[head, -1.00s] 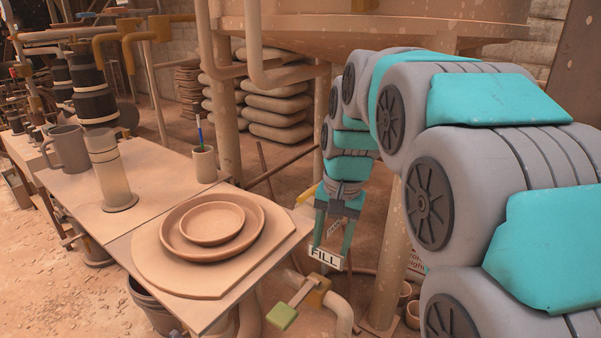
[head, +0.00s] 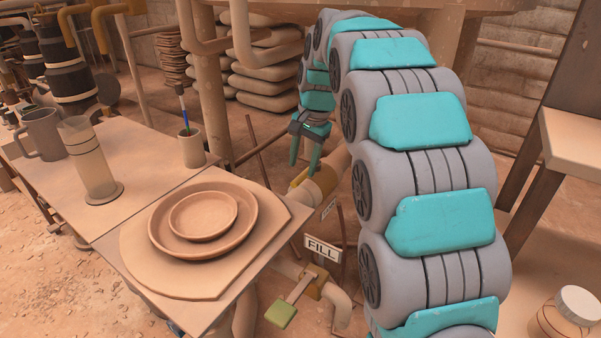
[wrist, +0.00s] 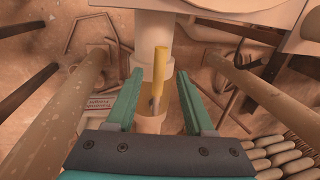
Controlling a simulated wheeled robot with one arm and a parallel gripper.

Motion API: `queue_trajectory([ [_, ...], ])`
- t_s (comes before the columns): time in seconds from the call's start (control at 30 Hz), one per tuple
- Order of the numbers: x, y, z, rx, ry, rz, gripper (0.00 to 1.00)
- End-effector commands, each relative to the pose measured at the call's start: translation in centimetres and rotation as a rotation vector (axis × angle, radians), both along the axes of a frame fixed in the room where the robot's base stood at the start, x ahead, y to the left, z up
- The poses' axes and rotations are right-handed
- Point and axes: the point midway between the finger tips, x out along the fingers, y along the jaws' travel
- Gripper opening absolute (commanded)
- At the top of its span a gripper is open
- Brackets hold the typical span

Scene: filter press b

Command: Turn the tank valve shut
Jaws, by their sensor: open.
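A valve with a yellow lever (wrist: 160,68) sits on a thick pale pipe (wrist: 154,28) in the wrist view. In the head view its brass-coloured body (head: 322,183) is just beyond the table's right corner. My gripper (head: 304,165) points down above this valve, open and empty. In the wrist view the lever stands between my two teal fingers (wrist: 159,90), with gaps on both sides and no visible contact. A second valve with a green-ended lever (head: 281,314) is nearer, beside a FILL sign (head: 321,249). Another sign (head: 329,208) behind is too small to read.
A table (head: 75,190) at left bears stacked clay dishes (head: 204,222), a clear cylinder (head: 90,165), a mug (head: 42,133) and a brush cup (head: 191,148). Posts and pipes flank the valve; a thick post (wrist: 60,105) is left in the wrist view. A stool (head: 572,140) stands right.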

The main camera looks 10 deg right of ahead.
Motion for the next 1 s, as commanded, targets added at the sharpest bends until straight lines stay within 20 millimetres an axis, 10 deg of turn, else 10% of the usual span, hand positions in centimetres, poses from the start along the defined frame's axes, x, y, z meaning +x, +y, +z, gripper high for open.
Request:
queue_trajectory([
  [0.53, 0.5, 0.5, -3.6, 0.000, 0.000, 0.001, 0.52],
  [1.0, 0.5, 0.5, -3.5, 0.000, 0.000, 0.001, 0.00],
])
